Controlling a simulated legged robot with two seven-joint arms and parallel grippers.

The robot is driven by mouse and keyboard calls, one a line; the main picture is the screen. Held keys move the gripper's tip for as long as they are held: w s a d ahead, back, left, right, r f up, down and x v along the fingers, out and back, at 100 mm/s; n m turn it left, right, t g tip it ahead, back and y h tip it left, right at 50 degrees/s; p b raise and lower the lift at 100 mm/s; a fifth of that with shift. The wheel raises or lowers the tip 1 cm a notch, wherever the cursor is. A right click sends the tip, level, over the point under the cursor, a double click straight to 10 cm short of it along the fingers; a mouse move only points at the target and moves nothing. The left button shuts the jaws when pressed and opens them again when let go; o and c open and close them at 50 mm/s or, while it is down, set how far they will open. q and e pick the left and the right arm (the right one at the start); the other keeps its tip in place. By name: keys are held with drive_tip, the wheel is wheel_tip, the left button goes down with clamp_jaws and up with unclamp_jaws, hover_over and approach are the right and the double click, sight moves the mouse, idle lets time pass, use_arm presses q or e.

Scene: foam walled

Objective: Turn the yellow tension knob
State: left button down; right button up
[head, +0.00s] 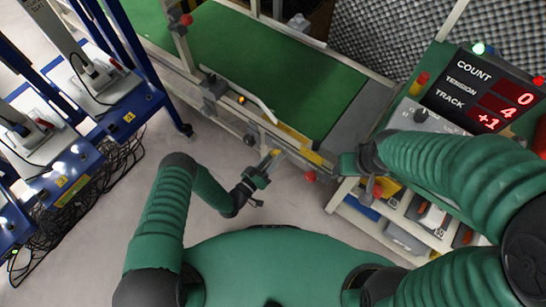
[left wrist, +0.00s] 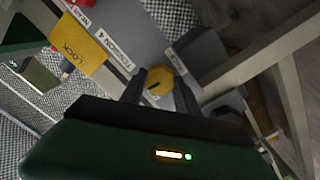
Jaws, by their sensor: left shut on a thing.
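The yellow tension knob (left wrist: 157,87) is between the two fingertips of my left gripper (left wrist: 158,90) in the left wrist view, with a dark mark on its face. My left gripper (head: 266,166) is shut on it at the front edge of the green conveyor (head: 285,70). In the head view the knob is a small yellow spot (head: 276,152) at the fingertips. A white label strip (left wrist: 115,48) lies beside the knob. The display (head: 484,92) reads COUNT 0, TENSION 4, TRACK +1. My right gripper (head: 362,164) is right of the conveyor's front end; its jaws are not clear.
A yellow LOCK tag (left wrist: 78,45) is near the knob. A red knob (head: 310,177) sticks out at the conveyor's front right. A shelf cart (head: 400,225) stands on the right, and blue racks (head: 95,130) with cables on the left. The floor between is clear.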

use_arm(q)
drive_tip(key=shift+m+p, duration=0.95)
drive_tip(key=shift+m, duration=2.55)
drive_tip(key=shift+f+m, duration=0.1)
drive_tip(key=shift+m, duration=0.2)
drive_tip(key=c, duration=0.9)
unclamp_jaws()
